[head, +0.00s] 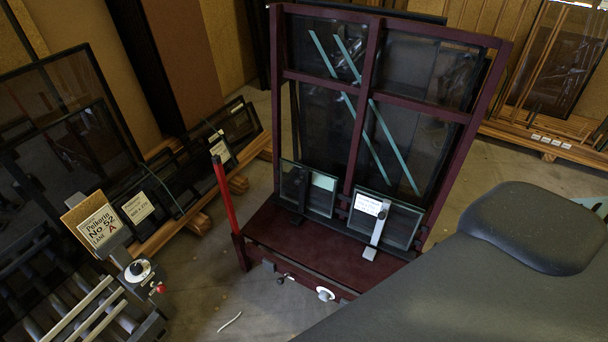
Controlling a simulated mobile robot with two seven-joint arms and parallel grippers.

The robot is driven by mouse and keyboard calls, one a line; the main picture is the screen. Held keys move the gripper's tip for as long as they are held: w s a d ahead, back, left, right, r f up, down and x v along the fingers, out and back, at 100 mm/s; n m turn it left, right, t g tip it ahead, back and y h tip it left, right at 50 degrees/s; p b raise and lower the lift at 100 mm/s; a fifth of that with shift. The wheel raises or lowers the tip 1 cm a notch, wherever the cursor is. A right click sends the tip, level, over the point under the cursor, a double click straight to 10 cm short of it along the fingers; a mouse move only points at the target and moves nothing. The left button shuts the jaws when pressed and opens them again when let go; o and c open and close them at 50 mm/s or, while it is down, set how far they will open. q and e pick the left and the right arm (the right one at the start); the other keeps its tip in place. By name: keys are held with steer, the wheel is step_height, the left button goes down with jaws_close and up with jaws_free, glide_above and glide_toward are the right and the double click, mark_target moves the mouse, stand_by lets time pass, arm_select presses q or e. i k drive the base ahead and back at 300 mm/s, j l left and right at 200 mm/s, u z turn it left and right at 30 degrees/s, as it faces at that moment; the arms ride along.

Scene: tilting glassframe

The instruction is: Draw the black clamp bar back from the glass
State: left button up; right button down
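The dark red tilting frame (362,150) stands upright on a dark red base (300,245) in the middle of the head view. Two small framed glass panes lean at its foot, a left pane (321,192) and a right pane (402,222). The black clamp bar (302,188) stands upright in front of the left pane. It is dark against dark glass, so I cannot tell whether it touches the pane. A silver-grey bar (377,225) stands in front of the right pane. Neither of my grippers is in view.
A roller conveyor (70,300) with a control knob is at lower left. Stacked panes on a wooden rack (175,225) stand left. A large dark grey surface fills the lower right. Bare floor (225,290) lies left of the base.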

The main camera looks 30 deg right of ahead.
mark_target(301, 193)
steer(key=z, duration=1)
